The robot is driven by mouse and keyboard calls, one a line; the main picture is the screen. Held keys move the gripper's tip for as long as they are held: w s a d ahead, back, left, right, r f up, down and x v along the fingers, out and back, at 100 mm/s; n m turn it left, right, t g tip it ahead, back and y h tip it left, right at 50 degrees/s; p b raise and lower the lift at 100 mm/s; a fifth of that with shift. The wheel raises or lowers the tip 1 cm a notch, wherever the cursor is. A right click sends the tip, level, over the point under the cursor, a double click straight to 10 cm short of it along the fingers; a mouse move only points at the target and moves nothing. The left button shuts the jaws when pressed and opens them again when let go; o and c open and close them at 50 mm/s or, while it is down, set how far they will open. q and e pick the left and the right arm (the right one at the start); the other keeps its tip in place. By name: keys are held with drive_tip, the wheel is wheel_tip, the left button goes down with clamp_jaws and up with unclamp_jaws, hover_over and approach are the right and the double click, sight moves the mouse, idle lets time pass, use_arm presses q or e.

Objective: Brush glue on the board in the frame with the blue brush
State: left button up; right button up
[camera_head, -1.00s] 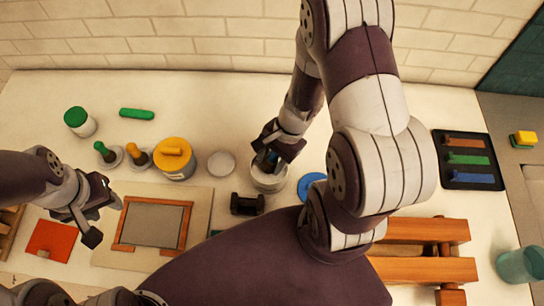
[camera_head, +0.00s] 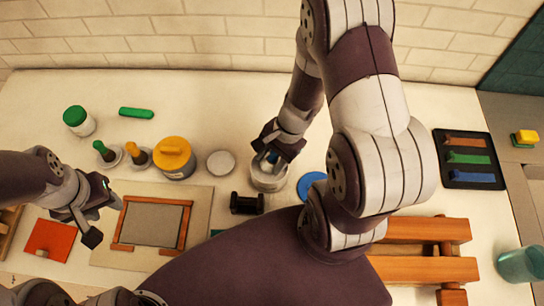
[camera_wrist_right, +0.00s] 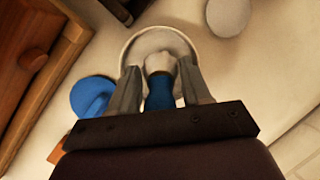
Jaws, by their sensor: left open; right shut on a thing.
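The blue brush (camera_wrist_right: 160,92) is between the fingers of my right gripper (camera_wrist_right: 163,85), with its pale end pointing into a white round pot (camera_wrist_right: 133,50). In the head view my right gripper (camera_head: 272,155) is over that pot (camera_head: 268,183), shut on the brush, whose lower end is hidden. The grey board (camera_head: 152,224) lies inside a wooden frame (camera_head: 184,228) on a pale base sheet at the left. My left gripper (camera_head: 98,212) is open and empty, just left of the frame.
A yellow-lidded tin (camera_head: 175,160), green and orange brushes in holders, and a white disc (camera_head: 221,163) stand behind the frame. A black stand (camera_head: 247,204) is in front of the pot. A blue disc (camera_head: 311,186) lies right of it. A wooden rack (camera_head: 420,266) is at the front right.

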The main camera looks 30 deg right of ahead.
sight(272, 155)
idle(0.3)
wheel_tip(272, 155, up, 7)
drive_tip(key=p, duration=0.6)
drive_tip(key=shift+r, duration=0.1)
idle(0.5)
